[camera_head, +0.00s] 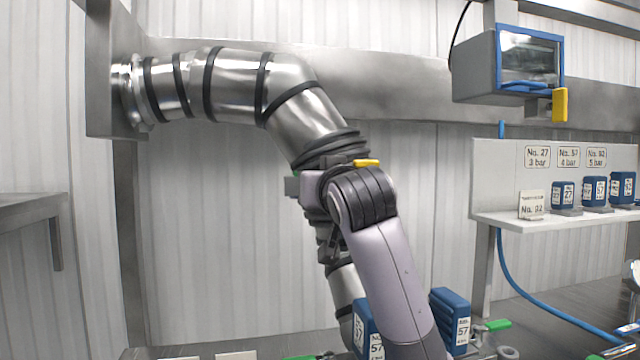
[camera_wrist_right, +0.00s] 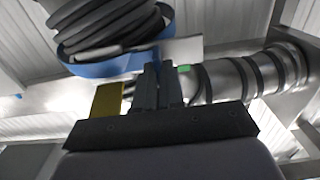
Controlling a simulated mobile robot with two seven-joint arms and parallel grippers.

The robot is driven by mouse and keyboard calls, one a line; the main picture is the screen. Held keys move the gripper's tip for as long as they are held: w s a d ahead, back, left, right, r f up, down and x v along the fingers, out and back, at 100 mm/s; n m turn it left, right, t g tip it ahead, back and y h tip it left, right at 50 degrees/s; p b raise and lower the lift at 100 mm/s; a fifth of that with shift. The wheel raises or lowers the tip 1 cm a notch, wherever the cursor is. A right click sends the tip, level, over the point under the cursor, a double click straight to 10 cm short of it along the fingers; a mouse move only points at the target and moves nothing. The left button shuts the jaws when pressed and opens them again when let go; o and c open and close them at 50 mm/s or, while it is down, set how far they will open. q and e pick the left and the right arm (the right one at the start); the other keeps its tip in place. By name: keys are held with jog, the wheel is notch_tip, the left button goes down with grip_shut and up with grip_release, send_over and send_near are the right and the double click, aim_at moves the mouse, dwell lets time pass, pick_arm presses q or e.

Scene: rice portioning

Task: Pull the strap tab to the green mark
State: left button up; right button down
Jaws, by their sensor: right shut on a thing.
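My right gripper (camera_wrist_right: 158,86) is shut in the wrist view, its dark fingers close together just below a blue strap (camera_wrist_right: 108,67) that wraps a black ribbed sleeve (camera_wrist_right: 108,28). The strap tab is hidden between the fingers. The green mark (camera_wrist_right: 184,69) shows just right of the fingertips, close to them. A yellow block (camera_wrist_right: 108,99) stands left of the fingers. My left gripper is not in view.
A steel pipe (camera_head: 240,80) bends down from a wall plate at left. Blue containers (camera_head: 450,312) stand low beside my arm. A shelf (camera_head: 560,221) with more blue containers is at right, under a blue-framed box (camera_head: 478,68). The space between arm and shelf is clear.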

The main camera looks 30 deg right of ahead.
jog(key=a, duration=0.1)
jog(key=a+p, duration=0.1)
jog(key=a, duration=0.1)
jog(key=shift+w, duration=0.4)
jog(key=c, duration=1.2)
grip_release()
jog(key=shift+c, duration=0.2)
jog(key=v, duration=0.7)
jog(key=shift+b, duration=0.4)
